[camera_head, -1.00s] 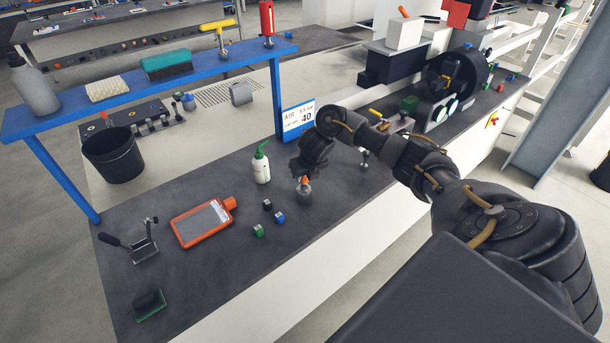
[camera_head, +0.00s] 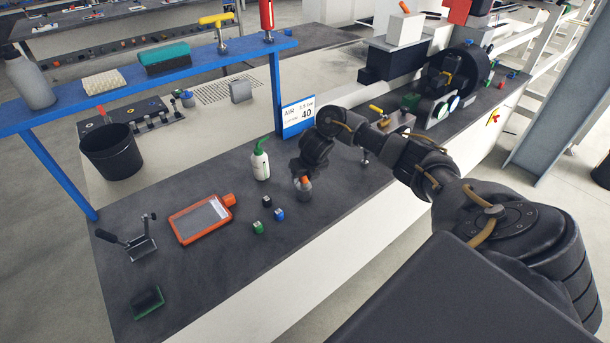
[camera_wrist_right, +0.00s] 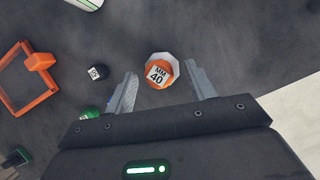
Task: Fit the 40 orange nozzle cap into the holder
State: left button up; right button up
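The orange nozzle cap (camera_wrist_right: 158,72) has a white label reading "MM 40" in the right wrist view. It sits at the pale, many-sided holder (camera_wrist_right: 172,58), off toward one side of its rim; I cannot tell how deep it sits. In the head view the orange cap (camera_head: 304,180) shows at the top of the grey holder (camera_head: 305,193) on the bench. My right gripper (camera_wrist_right: 161,72) is open, its two fingers apart on either side of the cap with gaps visible. In the head view the right gripper (camera_head: 309,166) is just above the holder. My left gripper is not in view.
Black (camera_head: 267,201), blue (camera_head: 279,214) and green (camera_head: 258,227) small caps lie left of the holder. A white bottle with green spout (camera_head: 260,163) stands close behind. An orange-framed device (camera_head: 202,219) and a toggle clamp (camera_head: 140,242) are farther left.

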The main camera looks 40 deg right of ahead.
jog(key=shift+r, duration=0.1)
jog(key=shift+s+a+r, duration=0.1)
jog(key=shift+r, duration=0.15)
jog(key=p+v, duration=0.4)
jog(key=v, duration=0.6)
jog(key=shift+s, duration=0.1)
